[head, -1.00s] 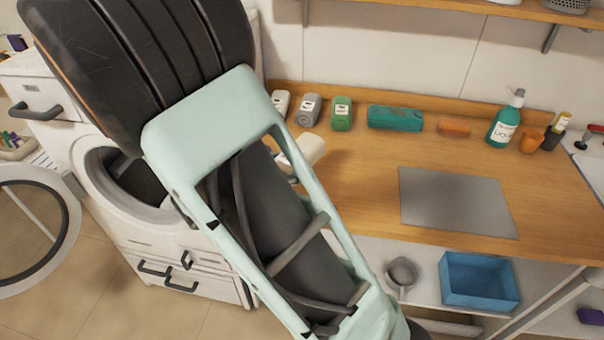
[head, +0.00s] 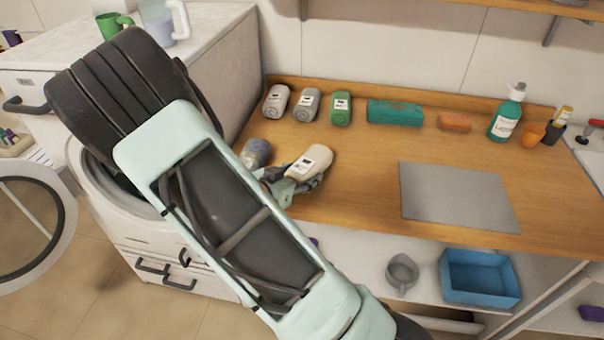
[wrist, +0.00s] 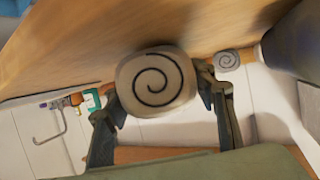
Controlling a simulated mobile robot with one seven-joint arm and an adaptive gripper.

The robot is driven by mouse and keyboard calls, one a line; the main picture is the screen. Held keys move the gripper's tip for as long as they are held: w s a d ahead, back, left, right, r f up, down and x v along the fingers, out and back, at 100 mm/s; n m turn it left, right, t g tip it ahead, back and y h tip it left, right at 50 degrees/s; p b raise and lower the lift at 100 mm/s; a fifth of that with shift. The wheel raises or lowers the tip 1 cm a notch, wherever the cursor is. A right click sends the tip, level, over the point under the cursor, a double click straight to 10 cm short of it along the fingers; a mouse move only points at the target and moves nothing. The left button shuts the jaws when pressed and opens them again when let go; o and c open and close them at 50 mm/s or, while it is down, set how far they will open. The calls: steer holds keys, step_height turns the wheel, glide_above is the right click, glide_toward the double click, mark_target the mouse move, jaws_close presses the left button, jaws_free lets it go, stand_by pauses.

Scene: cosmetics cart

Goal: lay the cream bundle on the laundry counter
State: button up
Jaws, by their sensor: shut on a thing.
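The cream bundle (head: 309,161), a rolled cloth with a white label, is at the left part of the wooden laundry counter (head: 365,165). My gripper (head: 290,184) is shut on it, with the fingers at its lower side. In the wrist view the bundle (wrist: 157,80) shows its spiral end between the two fingers (wrist: 165,105). It is over or on the counter's wood; I cannot tell whether it touches. My arm hides part of the counter's left front edge.
A grey-blue rounded thing (head: 256,153) is close left of the bundle. A grey mat (head: 458,196) lies right. The counter's middle is clear.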

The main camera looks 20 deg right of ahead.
steer(key=shift+f, duration=0.1)
steer(key=o, duration=1.3)
steer(key=v, duration=1.2)
steer(key=shift+p, duration=0.45)
